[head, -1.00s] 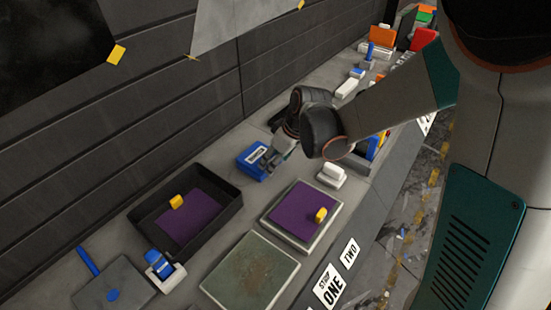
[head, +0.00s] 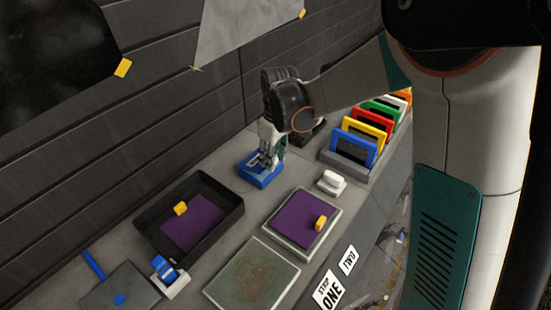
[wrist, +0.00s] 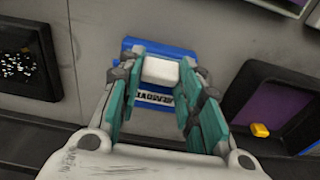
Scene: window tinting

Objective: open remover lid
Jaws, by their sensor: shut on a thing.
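The blue remover box (head: 258,178) sits on the grey bench near the wall, just beyond the black tray. My gripper (head: 266,163) points down onto its top. In the wrist view, the box (wrist: 145,44) lies under my fingers with its remover label (wrist: 153,98) upside down and partly hidden. A white block-shaped handle (wrist: 160,71) on the box lies between the teal finger pads, and my gripper (wrist: 160,78) is shut on it. I see no gap between lid and box; my fingers hide part of the lid.
A black tray (head: 230,212) with a purple sheet and yellow grip is nearby. A purple pad (head: 297,217) and a white block (head: 331,183) are to the right. A rack of coloured frames (head: 345,165) stands farther right. The dark slatted wall (head: 170,130) is close behind.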

